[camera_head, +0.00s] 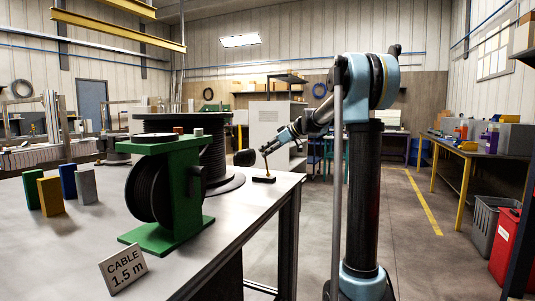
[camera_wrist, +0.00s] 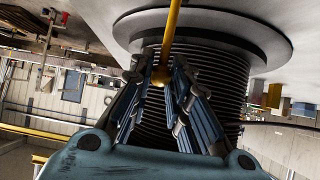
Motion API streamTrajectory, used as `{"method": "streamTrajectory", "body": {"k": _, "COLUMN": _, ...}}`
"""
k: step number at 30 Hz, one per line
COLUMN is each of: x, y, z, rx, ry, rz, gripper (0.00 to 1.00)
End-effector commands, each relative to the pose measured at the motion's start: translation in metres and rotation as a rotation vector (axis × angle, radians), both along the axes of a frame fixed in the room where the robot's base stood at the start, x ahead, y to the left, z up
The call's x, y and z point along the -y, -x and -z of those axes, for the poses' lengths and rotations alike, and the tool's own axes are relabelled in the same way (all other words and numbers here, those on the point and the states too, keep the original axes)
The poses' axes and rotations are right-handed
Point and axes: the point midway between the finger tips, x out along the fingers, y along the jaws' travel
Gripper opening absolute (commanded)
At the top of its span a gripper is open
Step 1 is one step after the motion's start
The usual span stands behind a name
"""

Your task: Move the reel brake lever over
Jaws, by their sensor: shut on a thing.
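The reel brake lever (camera_head: 267,166) is a thin brass rod standing on a small black base (camera_head: 263,180) near the table's right edge. It leans slightly to the left at the top. In the wrist view the lever (camera_wrist: 172,32) is a yellow rod with a round knob. My gripper (camera_head: 258,152) reaches in from the right at the lever's top. In the wrist view my gripper (camera_wrist: 161,76) has its fingertips closed around the knob end. A large dark reel (camera_head: 213,150) stands left of the lever, and its ribbed drum (camera_wrist: 228,75) fills the wrist view's middle.
A green stand with a small black reel (camera_head: 177,185) is at the table's front. The grey table top (camera_head: 75,255) is bare at front left.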

Motion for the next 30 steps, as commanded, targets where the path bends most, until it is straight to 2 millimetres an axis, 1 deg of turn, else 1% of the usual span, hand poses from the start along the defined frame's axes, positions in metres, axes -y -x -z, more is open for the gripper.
{"method": "streamTrajectory", "body": {"k": 1, "x": 0.001, "y": -0.003, "z": -0.001, "rx": 0.003, "ry": -0.001, "rz": 0.006, "gripper": 0.04}}
{"method": "streamTrajectory", "body": {"k": 5, "x": -0.003, "y": -0.004, "z": 0.000, "rx": 0.003, "ry": -0.001, "rz": 0.006, "gripper": 0.04}}
{"method": "streamTrajectory", "body": {"k": 20, "x": -0.026, "y": -0.014, "z": 0.010, "rx": 0.003, "ry": 0.000, "rz": 0.006, "gripper": 0.04}}
{"method": "streamTrajectory", "body": {"k": 28, "x": -0.027, "y": -0.015, "z": 0.010, "rx": 0.004, "ry": -0.001, "rz": 0.006, "gripper": 0.04}}
{"method": "streamTrajectory", "body": {"k": 29, "x": -0.027, "y": -0.015, "z": 0.010, "rx": 0.004, "ry": -0.001, "rz": 0.006, "gripper": 0.22}}
{"method": "streamTrajectory", "body": {"k": 30, "x": -0.027, "y": -0.014, "z": 0.010, "rx": 0.003, "ry": -0.001, "rz": 0.006, "gripper": 0.31}}
